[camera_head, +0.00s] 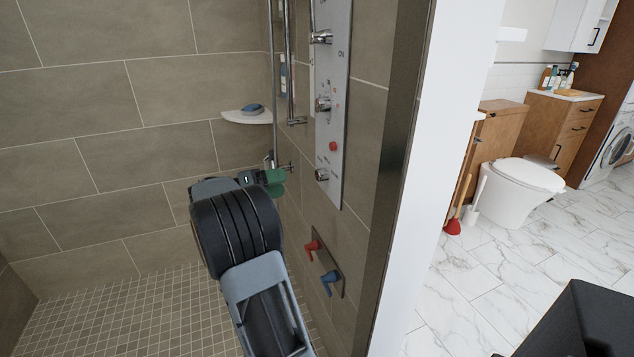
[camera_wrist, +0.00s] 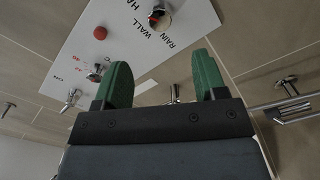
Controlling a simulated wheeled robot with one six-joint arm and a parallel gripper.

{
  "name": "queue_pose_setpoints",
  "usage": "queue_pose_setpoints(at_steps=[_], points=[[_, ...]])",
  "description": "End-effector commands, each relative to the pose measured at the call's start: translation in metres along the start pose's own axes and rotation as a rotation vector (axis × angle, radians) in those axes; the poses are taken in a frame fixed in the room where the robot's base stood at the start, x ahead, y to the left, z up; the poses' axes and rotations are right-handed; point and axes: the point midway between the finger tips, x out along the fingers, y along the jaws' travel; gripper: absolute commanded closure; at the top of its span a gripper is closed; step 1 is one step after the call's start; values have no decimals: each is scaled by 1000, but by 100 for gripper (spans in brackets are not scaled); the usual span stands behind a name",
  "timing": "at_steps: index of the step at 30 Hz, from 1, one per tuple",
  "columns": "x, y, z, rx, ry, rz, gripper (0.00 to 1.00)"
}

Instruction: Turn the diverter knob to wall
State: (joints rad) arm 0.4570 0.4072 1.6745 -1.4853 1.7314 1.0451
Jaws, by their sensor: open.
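The diverter knob (camera_head: 321,174) is the lowest chrome knob on the silver shower panel (camera_head: 332,60). In the wrist view the diverter knob (camera_wrist: 159,17) sits at the top edge, beside the letters RAIN, WALL and part of HAND. A small red mark shows on its side facing the lettering; I cannot tell exactly which word it points to. My gripper (camera_head: 270,180) has green fingers and is left of the knob in the head view, apart from it. In the wrist view my gripper (camera_wrist: 162,78) is open, with nothing between its fingers.
A red button (camera_head: 333,146) and another knob (camera_head: 323,104) are above the diverter. Red (camera_head: 312,248) and blue (camera_head: 329,281) handles stick out below the panel. A corner shelf (camera_head: 247,116) holds a blue item. A wall edge (camera_head: 385,200) stands right of the panel.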

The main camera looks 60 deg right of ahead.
Motion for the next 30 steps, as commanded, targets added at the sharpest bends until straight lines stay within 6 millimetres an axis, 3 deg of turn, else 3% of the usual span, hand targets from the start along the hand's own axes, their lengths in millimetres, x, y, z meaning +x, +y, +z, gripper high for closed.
queue_pose_setpoints(at_steps=[6, 15, 22, 30], points=[[44, 0, 1, -2, -4, -2, 35], [92, 0, 1, -4, -1, -4, 35], [110, 0, 0, -4, -1, -4, 35], [114, 0, 0, -4, 0, -5, 35]])
